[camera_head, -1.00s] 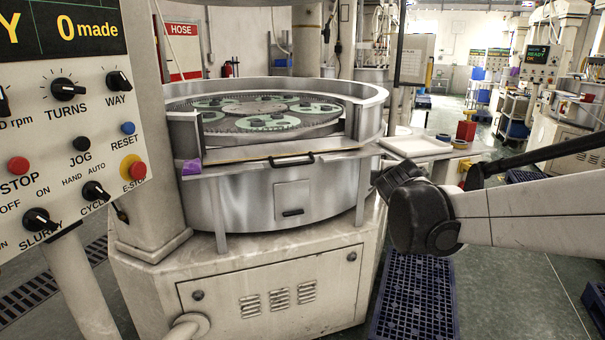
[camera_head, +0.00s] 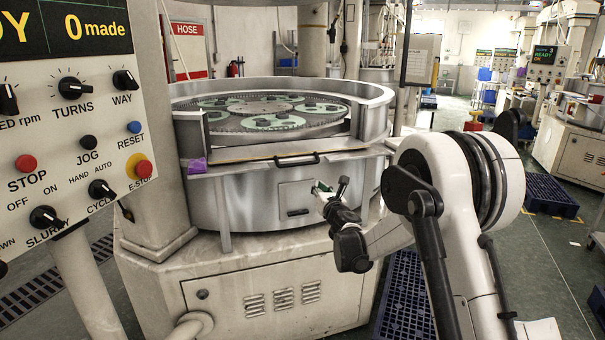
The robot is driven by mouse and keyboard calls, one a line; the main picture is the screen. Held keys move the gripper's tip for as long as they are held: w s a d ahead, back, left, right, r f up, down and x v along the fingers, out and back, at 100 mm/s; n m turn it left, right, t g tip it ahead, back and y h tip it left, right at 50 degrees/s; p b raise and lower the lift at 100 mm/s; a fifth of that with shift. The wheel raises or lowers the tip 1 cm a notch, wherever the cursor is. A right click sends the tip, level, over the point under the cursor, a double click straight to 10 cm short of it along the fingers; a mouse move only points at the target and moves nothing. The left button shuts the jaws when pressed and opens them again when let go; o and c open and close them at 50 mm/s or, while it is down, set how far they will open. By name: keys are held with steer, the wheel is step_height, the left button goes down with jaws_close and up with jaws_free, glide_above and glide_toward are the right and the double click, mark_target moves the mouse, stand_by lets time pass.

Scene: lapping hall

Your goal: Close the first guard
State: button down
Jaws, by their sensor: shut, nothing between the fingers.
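The lapping machine's round metal wall (camera_head: 370,112) has a gap at its front, with the toothed plate and green carriers (camera_head: 270,122) showing inside. The guard (camera_head: 235,157) is a metal panel with a black bar handle (camera_head: 297,160), sitting low at the front of this gap and leaving it open. My gripper (camera_head: 330,190) is in front of the drum, below and right of the handle. It is shut and empty, apart from the handle in the picture. Whether its tips touch the drum wall cannot be told.
A control panel (camera_head: 75,150) with knobs and buttons stands close at the left. A purple item (camera_head: 197,165) sits at the guard's left end. A blue floor grate (camera_head: 405,295) lies right of the machine base. A grey machine (camera_head: 580,145) stands at the far right.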

steer(key=w+a+f+n, duration=0.1)
steer(key=w+a, duration=0.1)
steer(key=w, duration=0.1)
steer(key=w+a+f+n+y, duration=0.1)
steer(key=w+a, duration=0.1)
steer(key=w, duration=0.1)
steer(key=w+a+f, duration=0.1)
steer(key=w+a, duration=0.1)
steer(key=w, duration=0.2)
steer(key=shift+f+n, duration=0.15)
steer(key=shift+n, duration=0.25)
steer(key=r, duration=0.3)
steer(key=shift+w+r, duration=0.1)
steer(key=shift+w, duration=0.25)
steer(key=shift+w+a+r, duration=0.15)
steer(key=shift+r, duration=0.25)
steer(key=shift+r, duration=0.15)
